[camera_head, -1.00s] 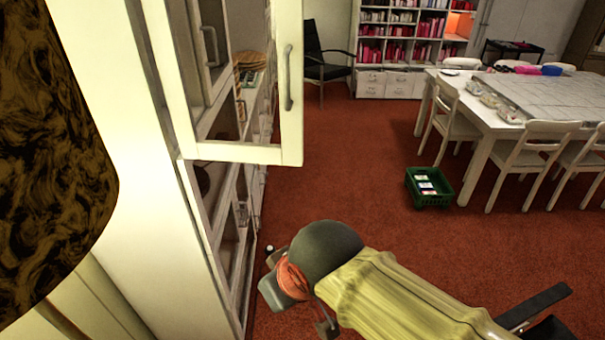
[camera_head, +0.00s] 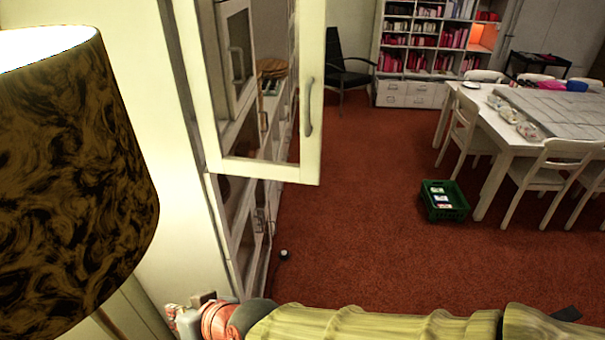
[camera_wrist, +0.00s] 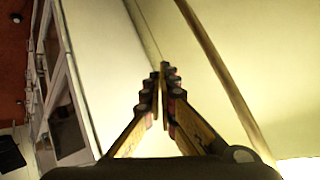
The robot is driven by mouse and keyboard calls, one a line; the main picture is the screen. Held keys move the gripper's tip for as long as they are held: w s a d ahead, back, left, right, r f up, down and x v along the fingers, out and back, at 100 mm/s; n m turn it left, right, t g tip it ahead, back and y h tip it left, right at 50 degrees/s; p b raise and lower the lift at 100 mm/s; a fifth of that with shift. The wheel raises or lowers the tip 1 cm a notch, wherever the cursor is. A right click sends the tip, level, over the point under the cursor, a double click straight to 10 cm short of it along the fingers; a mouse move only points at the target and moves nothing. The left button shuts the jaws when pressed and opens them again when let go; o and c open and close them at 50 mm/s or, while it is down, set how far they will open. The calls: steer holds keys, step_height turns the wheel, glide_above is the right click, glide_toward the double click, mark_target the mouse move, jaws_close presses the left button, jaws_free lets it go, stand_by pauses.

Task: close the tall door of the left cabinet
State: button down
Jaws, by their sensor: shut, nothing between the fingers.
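The tall glass door (camera_head: 240,168) of the white left cabinet (camera_head: 160,120) stands swung open in the head view, with a vertical handle (camera_head: 309,106) near its right edge. My gripper (camera_wrist: 160,72) is shut and empty in the wrist view, its fingertips together in front of the cabinet's pale side panel. In the head view my arm lies low across the bottom, with the gripper end (camera_head: 185,318) at lower left, below the open door and apart from it. The wrist view shows the cabinet's glazed front (camera_wrist: 62,100) at the left.
A dark-patterned lamp shade (camera_head: 70,180) stands close at the left; its pole (camera_wrist: 215,70) shows in the wrist view. A green crate (camera_head: 444,203) sits on the red carpet, near a white table (camera_head: 500,136) with chairs.

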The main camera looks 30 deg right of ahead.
steer(key=w+d+r+m+t+h, duration=0.3)
steer(key=w+d+t, duration=0.1)
steer(key=w+d, duration=0.15)
steer(key=m+h+p, duration=0.1)
steer(key=m+h, duration=0.5)
steer(key=h, duration=0.8)
glide_toward(305, 173)
steer(key=b+x, duration=0.3)
steer(key=x, duration=0.3)
steer(key=shift+w+d+f, duration=0.15)
steer(key=shift+w+d, duration=0.1)
steer(key=shift+w, duration=0.1)
steer(key=shift+d, duration=0.1)
